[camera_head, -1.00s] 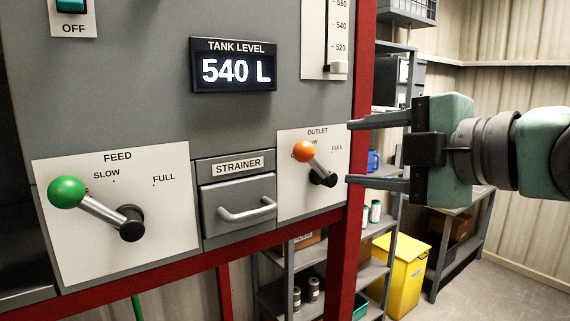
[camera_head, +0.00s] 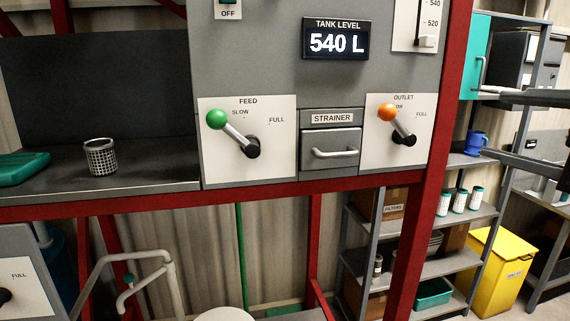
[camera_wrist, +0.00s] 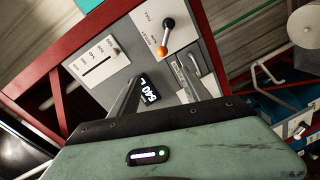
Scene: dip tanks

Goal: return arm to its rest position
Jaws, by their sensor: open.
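My gripper (camera_head: 472,125) is at the right edge of the head view, cut off by the frame, with only its two dark fingers showing. They are apart and hold nothing. The gripper also shows in the wrist view (camera_wrist: 158,68), with its fingers spread in front of the tank panel. The panel (camera_head: 260,68) stands to the left of the gripper in the head view. The orange-knobbed outlet lever (camera_head: 396,123) and the green-knobbed feed lever (camera_head: 233,133) both lean up and left. My gripper is clear of both levers.
The strainer drawer (camera_head: 330,142) is closed. The tank display (camera_head: 336,40) reads 540 L. A mesh basket (camera_head: 101,157) and a teal tray (camera_head: 22,168) are on the left counter. Shelves with a blue mug (camera_head: 476,143) and a yellow bin (camera_head: 495,270) stand behind, at the right.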

